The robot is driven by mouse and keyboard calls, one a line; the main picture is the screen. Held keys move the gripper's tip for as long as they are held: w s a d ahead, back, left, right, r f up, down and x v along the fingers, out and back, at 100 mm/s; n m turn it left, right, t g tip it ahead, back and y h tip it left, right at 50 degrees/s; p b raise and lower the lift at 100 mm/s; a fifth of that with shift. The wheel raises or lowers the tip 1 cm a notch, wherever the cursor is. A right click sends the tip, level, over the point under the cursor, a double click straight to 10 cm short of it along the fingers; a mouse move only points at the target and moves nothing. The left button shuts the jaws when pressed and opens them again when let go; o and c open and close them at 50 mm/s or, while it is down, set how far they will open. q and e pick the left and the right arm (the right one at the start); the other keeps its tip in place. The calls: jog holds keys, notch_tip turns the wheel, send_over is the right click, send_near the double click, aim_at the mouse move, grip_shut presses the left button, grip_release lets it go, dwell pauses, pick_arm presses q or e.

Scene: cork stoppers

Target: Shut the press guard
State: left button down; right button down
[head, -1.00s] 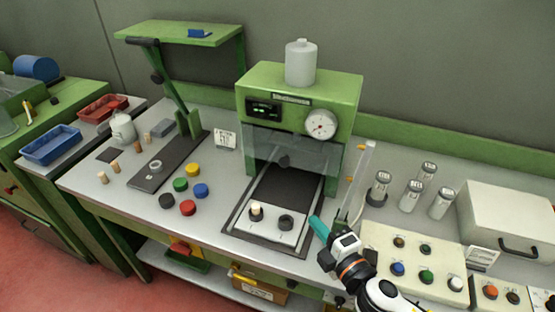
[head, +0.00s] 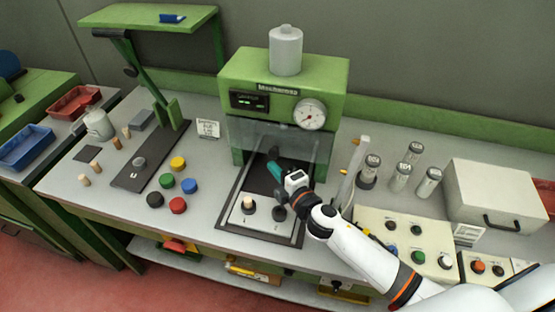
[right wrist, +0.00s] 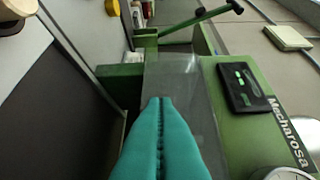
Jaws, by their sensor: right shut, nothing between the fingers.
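The green press (head: 240,66) stands at the back of the bench, with a gauge and a display on its front. The dark press bed shows below the panel. My right gripper (head: 271,165), with teal fingers, is shut and empty, just below and in front of the knob. In the right wrist view the shut fingers (right wrist: 161,100) overlap the clear guard (right wrist: 190,85); contact cannot be told. My left gripper is out of view.
A plate (head: 236,222) with a cork and a dark knob lies before the press. A button panel (head: 375,218), glass jars (head: 400,177) and a white box (head: 495,195) stand at right. Coloured caps (head: 178,163) and a lever press (head: 170,112) stand at left.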

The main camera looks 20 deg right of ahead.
aim_at(276, 156)
jog(key=shift+w+d, duration=0.65)
jog(key=shift+w, duration=0.3)
jog(key=shift+f, duration=0.1)
jog(key=w+d+n+t+b, duration=0.1)
jog(key=b, duration=0.3)
jog(key=shift+f, duration=0.1)
